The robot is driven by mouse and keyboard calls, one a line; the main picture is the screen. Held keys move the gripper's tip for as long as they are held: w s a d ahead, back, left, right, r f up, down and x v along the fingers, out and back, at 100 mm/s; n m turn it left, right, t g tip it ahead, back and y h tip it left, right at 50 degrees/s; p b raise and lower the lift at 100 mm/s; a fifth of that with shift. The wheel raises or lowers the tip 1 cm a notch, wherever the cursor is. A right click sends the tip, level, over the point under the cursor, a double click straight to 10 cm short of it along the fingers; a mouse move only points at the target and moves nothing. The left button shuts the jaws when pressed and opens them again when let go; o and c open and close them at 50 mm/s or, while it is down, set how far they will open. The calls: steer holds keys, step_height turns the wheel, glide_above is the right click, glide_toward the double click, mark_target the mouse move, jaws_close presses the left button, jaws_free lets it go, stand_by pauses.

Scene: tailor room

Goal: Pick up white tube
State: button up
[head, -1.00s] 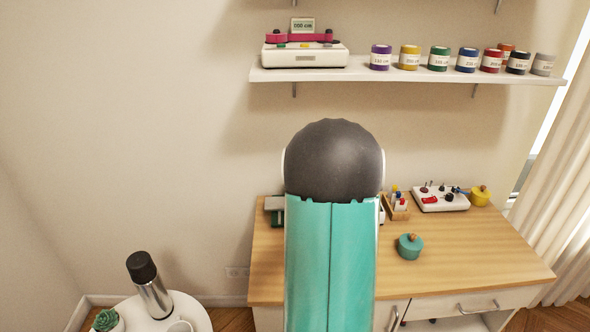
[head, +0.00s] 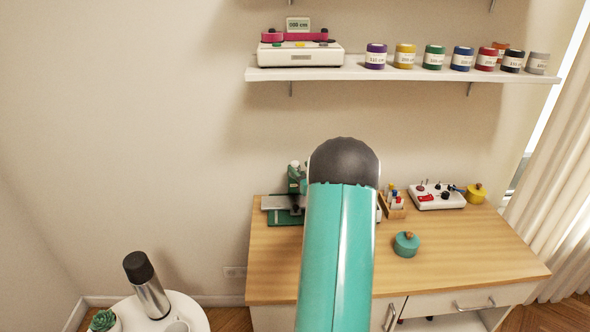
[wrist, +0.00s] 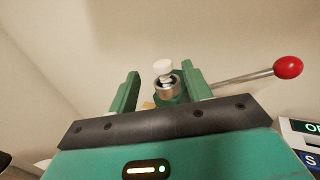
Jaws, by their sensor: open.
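A small white piece with a rounded top (wrist: 162,67), likely the white tube, stands in a metal collar (wrist: 168,88) on a green machine. In the wrist view my gripper (wrist: 163,76) is open, with one green finger on each side of the white piece. The fingers look apart from it, but I cannot tell how far it is beyond the tips. In the head view the green machine (head: 296,182) shows at the back left of the desk, partly behind my arm. The gripper itself is hidden there.
A lever with a red ball (wrist: 288,67) sticks out right of the fingers. On the desk (head: 470,255) are a wooden rack (head: 392,207), a control box (head: 436,196), a teal pot (head: 406,244) and a yellow pot (head: 475,193). A shelf (head: 350,73) hangs above.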

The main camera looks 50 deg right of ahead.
mark_target(297, 164)
steer(key=x, duration=0.5)
steer(key=shift+w+d+f, duration=0.15)
steer(key=shift+d, duration=0.05)
steer(key=c, duration=1)
